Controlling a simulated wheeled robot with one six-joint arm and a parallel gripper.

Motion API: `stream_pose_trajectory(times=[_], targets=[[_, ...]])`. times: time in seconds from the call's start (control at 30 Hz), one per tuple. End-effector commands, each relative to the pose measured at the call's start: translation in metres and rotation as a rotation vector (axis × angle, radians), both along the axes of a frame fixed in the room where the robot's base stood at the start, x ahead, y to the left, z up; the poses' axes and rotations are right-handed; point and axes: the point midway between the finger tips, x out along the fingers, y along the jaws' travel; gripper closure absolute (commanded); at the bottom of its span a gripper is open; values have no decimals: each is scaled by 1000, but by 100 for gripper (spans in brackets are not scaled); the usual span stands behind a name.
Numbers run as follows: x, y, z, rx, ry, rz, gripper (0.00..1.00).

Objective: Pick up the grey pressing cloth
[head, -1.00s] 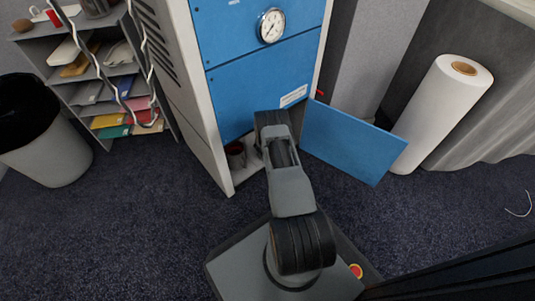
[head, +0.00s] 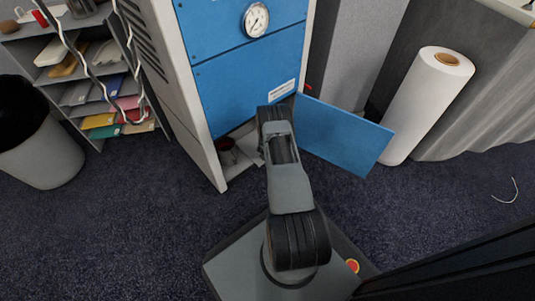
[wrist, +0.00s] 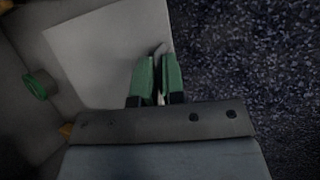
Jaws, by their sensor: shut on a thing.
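In the wrist view my gripper (wrist: 158,78) has its green fingertips shut on a thin pale-grey piece, which I take to be the grey pressing cloth (wrist: 161,48). A little of it sticks out past the tips, and a sliver shows between the fingers. Most of it is hidden. The gripper is over the edge of a flat pale sheet (wrist: 95,45), with dark carpet to the right. In the head view my arm reaches to the open lower compartment of the blue cabinet (head: 245,95). My arm hides the gripper there.
A green ring-shaped thing (wrist: 40,84) lies left of the sheet. The open blue door (head: 345,137) stands just right of my arm. A white roll (head: 430,105) stands beyond it. A bin (head: 45,150) and a shelf rack are at left. The carpet in front is clear.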

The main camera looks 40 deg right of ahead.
Motion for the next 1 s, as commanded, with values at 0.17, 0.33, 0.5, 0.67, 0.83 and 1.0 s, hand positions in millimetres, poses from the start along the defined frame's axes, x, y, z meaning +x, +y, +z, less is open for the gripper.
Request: stream_pose_trajectory(times=[0.17,0.33,0.5,0.67,0.83,1.0], targets=[[-2,-2,0,0,-1,0,100],[-2,-2,0,-1,-1,0,100],[-2,-2,0,-1,-1,0,89],[-2,-2,0,-1,-1,0,74],[-2,-2,0,0,-1,0,61],[-2,-2,0,0,-1,0,61]])
